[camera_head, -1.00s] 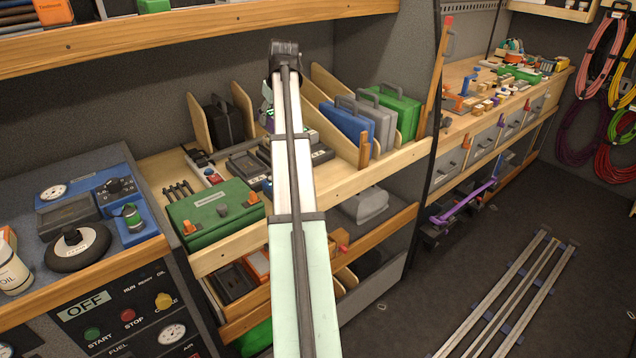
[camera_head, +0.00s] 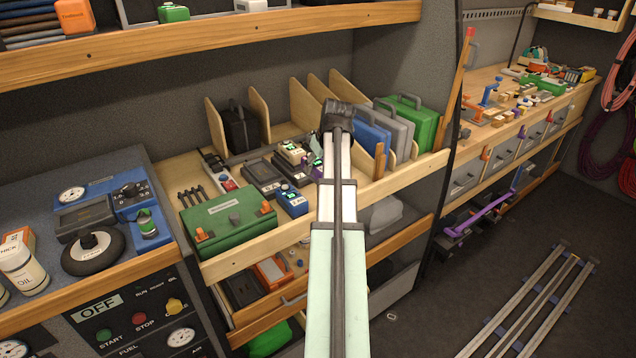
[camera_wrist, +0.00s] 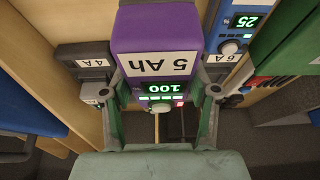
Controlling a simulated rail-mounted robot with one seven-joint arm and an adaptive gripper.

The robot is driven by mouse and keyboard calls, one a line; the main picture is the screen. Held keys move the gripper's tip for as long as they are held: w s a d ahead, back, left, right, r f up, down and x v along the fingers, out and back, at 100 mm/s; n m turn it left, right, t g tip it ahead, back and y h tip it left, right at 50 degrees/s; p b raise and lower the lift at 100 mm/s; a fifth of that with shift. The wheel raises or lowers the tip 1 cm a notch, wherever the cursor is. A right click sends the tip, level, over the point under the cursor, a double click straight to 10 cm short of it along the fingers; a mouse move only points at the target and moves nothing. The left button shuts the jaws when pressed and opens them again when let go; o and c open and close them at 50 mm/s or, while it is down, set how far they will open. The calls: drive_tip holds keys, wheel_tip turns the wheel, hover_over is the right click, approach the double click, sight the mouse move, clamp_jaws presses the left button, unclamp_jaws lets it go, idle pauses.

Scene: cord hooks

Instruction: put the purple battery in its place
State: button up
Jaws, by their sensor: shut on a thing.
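The purple battery (camera_wrist: 155,35) has a white 5 Ah label, upside down in the wrist view, and a lit display reading 100. My gripper (camera_wrist: 160,92) is shut on it, with a green finger on each side. In the head view a small bit of purple (camera_head: 316,160) shows beside my arm, which hides most of the gripper. A dark unit marked 4 A (camera_wrist: 85,60) is left of the battery in the wrist view. A unit marked 6 A (camera_wrist: 217,74) is to the right, by a blue battery (camera_wrist: 232,45) reading 25. I cannot tell whether the purple battery touches anything beneath.
Upright wooden dividers (camera_head: 308,100) and a black case (camera_head: 240,128) stand behind. Blue, grey and green cases (camera_head: 425,125) stand to the right.

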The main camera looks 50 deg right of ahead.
drive_tip(key=shift+f+p, duration=0.7)
drive_tip(key=shift+f, duration=3.3)
drive_tip(key=shift+f, duration=0.2)
drive_tip(key=o, duration=1.6)
drive_tip(key=shift+r, duration=0.15)
drive_tip(key=b+v, duration=0.2)
drive_tip(key=v, duration=1)
drive_tip(key=shift+r, duration=0.1)
